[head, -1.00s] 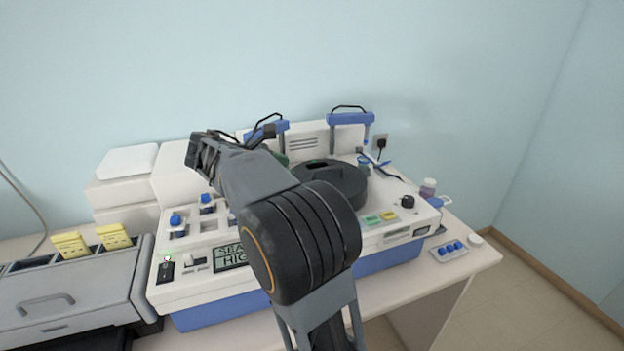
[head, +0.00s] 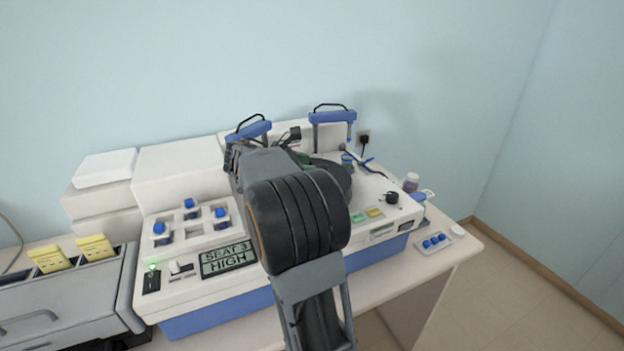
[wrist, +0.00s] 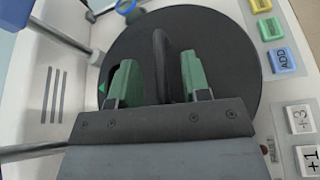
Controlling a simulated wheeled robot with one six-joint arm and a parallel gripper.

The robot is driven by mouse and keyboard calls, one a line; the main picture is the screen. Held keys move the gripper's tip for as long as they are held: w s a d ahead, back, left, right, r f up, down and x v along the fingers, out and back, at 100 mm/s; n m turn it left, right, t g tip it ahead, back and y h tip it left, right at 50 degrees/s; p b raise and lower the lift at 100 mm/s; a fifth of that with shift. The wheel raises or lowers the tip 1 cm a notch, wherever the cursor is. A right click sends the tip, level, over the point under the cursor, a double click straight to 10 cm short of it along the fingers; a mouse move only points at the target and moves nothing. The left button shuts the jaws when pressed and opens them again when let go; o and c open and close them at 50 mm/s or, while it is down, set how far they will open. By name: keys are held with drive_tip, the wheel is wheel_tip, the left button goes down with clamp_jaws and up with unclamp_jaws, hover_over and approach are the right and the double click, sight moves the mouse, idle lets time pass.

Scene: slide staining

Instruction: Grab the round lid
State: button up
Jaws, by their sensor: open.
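The round lid (wrist: 230,50) is a dark disc with a raised bar handle (wrist: 161,62) across its middle. It lies on the white machine, and in the head view the lid (head: 335,178) is partly hidden behind my arm. My gripper (wrist: 160,80) is open over the lid in the wrist view. Its two green fingers stand on either side of the handle, with a gap on each side. I cannot tell how far the fingertips reach down along the handle. In the head view the fingers are mostly hidden by my arm.
The white machine (head: 190,290) has a display (head: 228,258), blue-topped knobs (head: 160,229) and two blue upright frames (head: 332,116) behind the lid. A black knob (head: 392,197) and coloured buttons (head: 375,212) sit at right. A tray with blue caps (head: 434,241) lies on the table's right.

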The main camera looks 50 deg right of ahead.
drive_tip(key=shift+x, duration=1.2)
clamp_jaws()
